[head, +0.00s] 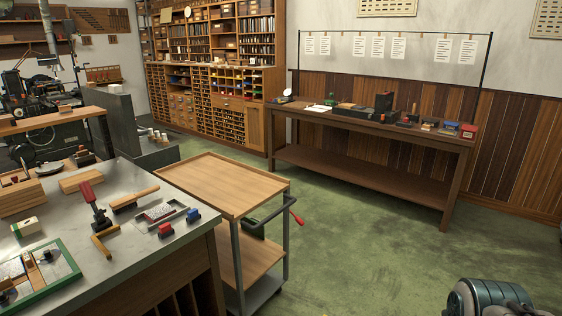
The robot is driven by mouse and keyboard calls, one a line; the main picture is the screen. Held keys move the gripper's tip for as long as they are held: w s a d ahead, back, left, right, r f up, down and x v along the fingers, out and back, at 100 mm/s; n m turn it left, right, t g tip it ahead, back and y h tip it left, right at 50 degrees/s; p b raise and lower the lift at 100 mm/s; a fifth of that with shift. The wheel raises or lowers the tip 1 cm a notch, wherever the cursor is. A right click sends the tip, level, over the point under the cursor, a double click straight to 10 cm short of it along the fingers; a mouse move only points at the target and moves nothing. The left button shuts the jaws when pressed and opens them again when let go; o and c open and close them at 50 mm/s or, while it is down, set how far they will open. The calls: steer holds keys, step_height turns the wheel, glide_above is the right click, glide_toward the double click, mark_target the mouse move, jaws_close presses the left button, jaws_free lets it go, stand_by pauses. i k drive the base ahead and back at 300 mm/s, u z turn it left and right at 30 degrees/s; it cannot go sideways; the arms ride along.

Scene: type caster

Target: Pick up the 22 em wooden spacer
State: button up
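I cannot make out which piece is the 22 em wooden spacer; no label is readable at this size. Several wooden pieces lie on the metal-topped bench (150,240) at the left. A flat light wooden block (80,181) lies near its far side. A larger wooden block (21,198) sits at the left edge. My gripper is not in view.
Other bench items are a red-handled tool (94,203), a wooden-handled tool (134,198), a yellow angled piece (104,238) and a green-framed tray (38,277). An empty-topped wooden cart (222,184) stands beside the bench. A long table (370,160) stands behind.

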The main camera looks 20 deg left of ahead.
mark_target(29, 262)
steer(key=u, duration=0.8)
steer(key=i, duration=0.9)
steer(key=u, duration=1.7)
steer(key=i, duration=1.3)
steer(key=u, duration=0.45)
